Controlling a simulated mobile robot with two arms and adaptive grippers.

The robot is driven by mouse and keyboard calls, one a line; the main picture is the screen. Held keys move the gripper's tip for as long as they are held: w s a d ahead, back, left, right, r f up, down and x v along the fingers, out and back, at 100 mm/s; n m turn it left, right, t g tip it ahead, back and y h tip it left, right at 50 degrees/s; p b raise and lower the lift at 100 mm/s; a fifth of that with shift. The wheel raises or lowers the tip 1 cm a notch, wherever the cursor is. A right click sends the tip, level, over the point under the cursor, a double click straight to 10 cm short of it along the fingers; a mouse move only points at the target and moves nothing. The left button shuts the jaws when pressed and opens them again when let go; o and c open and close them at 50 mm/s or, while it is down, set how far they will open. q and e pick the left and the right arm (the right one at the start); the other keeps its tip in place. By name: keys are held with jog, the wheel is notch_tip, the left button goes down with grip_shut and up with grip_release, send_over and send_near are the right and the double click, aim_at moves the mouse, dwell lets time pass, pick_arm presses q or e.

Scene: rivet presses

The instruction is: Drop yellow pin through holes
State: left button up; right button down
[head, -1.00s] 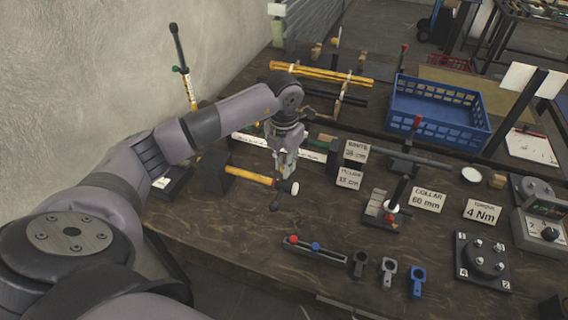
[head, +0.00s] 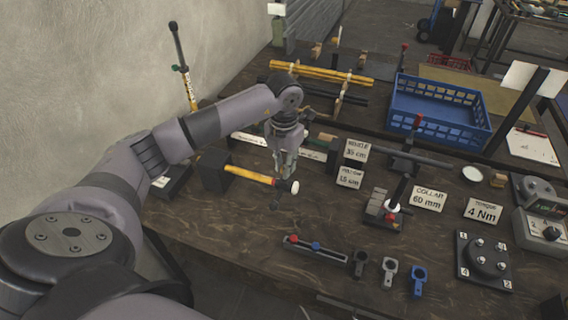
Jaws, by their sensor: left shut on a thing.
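A hammer (head: 250,175) with a yellow and dark handle and a white-faced head lies near the left of the bench, its handle end by a black block. My left gripper (head: 281,177) points down at the handle near the head. It appears shut on the hammer there; the contact is small and partly hidden. Two long yellow rods (head: 322,73) lie on supports at the back. I cannot make out which thing is the yellow pin, nor its holes. My right gripper is not in view.
The black block (head: 213,170) stands left of the hammer. A blue crate (head: 440,112) stands at the back right. Label cards, a lever press (head: 395,205), several clamps and a bolted plate (head: 483,262) fill the right side. The front left of the bench is clear.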

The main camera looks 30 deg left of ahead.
pick_arm(q)
jog(key=shift+f+b, duration=1.25)
jog(key=shift+f, duration=0.5)
jog(key=o, duration=0.8)
jog(key=shift+o, duration=0.2)
notch_tip(320, 180, up, 12)
jog(key=shift+r, duration=0.1)
jog(key=shift+s, duration=0.1)
